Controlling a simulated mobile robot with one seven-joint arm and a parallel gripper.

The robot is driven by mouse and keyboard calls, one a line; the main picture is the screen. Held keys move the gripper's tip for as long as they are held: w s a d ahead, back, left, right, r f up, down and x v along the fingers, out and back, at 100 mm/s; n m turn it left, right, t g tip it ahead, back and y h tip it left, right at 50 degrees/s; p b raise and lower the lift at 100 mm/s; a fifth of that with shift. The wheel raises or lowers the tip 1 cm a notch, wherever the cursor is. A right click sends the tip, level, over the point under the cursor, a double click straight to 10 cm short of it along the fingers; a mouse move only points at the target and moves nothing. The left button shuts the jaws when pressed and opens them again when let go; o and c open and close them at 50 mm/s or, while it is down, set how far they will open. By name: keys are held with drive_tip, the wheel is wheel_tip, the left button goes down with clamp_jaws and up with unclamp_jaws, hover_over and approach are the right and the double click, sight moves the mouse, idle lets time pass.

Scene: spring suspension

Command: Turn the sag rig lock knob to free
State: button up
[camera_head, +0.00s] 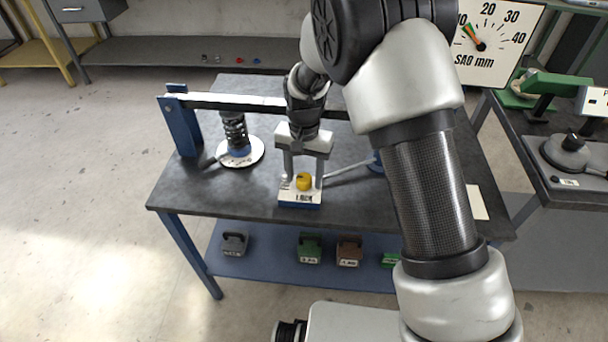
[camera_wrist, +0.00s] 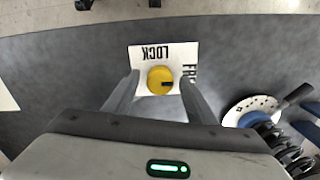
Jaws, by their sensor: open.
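The sag rig lock knob is a round yellow knob (camera_head: 303,181) on a small block with a white label plate (camera_head: 299,196) at the front of the dark bench. The plate (camera_wrist: 143,59) reads LOCK, with a second word starting FR at the right, partly hidden by a finger. My gripper (camera_head: 303,180) points down over the block. Its fingers stand open on either side of the knob, apart from it in the wrist view (camera_wrist: 160,88).
A spring on a white round plate (camera_head: 256,153) stands left of the block under a long beam (camera_head: 235,101). A dial marked SAG mm (camera_head: 485,60) is at upper right. Weights (camera_head: 310,248) lie on the blue lower shelf. Bare bench top (camera_head: 230,190) lies left of the block.

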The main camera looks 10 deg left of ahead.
sight(304, 177)
wheel_tip(304, 177, up, 17)
drive_tip(key=p, duration=0.2)
drive_tip(key=shift+r, duration=0.15)
idle(0.3)
drive_tip(key=s+d+r+t+p, duration=0.1)
drive_tip(key=s+d+r+p, duration=0.2)
drive_tip(key=d+r, duration=0.65)
drive_tip(key=s+d+r+n+t+p, duration=0.1)
drive_tip(key=s+d+r+t+p, duration=0.1)
drive_tip(key=s+d+r, duration=0.4)
drive_tip(key=s+d+r+t+p, duration=0.2)
drive_tip(key=s+d+r+p, duration=0.3)
drive_tip(key=s, duration=0.8)
drive_tip(key=d+r, duration=0.2)
drive_tip(key=d, duration=0.1)
drive_tip(key=shift+n+t, duration=0.3)
drive_tip(key=shift+n, duration=0.1)
drive_tip(key=shift+r, duration=0.1)
